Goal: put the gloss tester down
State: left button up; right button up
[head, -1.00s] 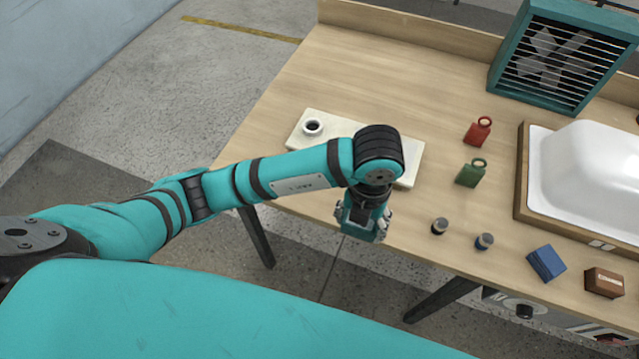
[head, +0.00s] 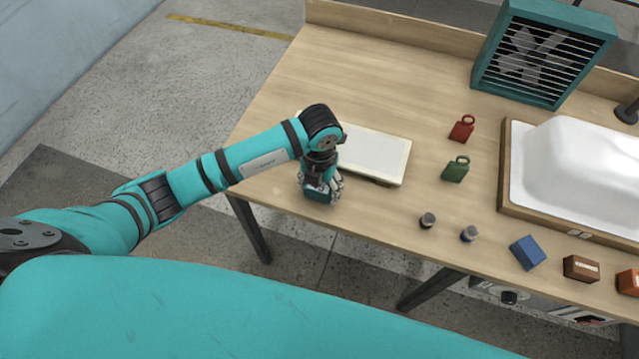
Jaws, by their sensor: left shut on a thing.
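My left gripper (head: 322,188) points down over the front left part of the wooden table. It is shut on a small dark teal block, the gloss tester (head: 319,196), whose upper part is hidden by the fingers. The block is near the table's front edge, just in front of the pale flat panel (head: 385,160). I cannot tell whether its underside touches the tabletop. My right gripper is not in view.
On the wooden table (head: 330,60) stand red (head: 462,128) and green (head: 456,169) tagged weights, two small jars (head: 428,220), a blue box (head: 528,252), a brown box (head: 581,268), a white tub shell (head: 580,165) and a fan unit (head: 540,50). The back left tabletop is clear.

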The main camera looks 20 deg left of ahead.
pick_arm(q)
jog(key=shift+f, duration=0.2)
jog(key=o, duration=1.1)
jog(key=shift+r, duration=0.1)
jog(key=shift+r, duration=0.25)
notch_tip(320, 180, up, 10)
jog(key=shift+r+b, duration=0.25)
jog(key=shift+b, duration=0.9)
jog(key=shift+r, duration=0.65)
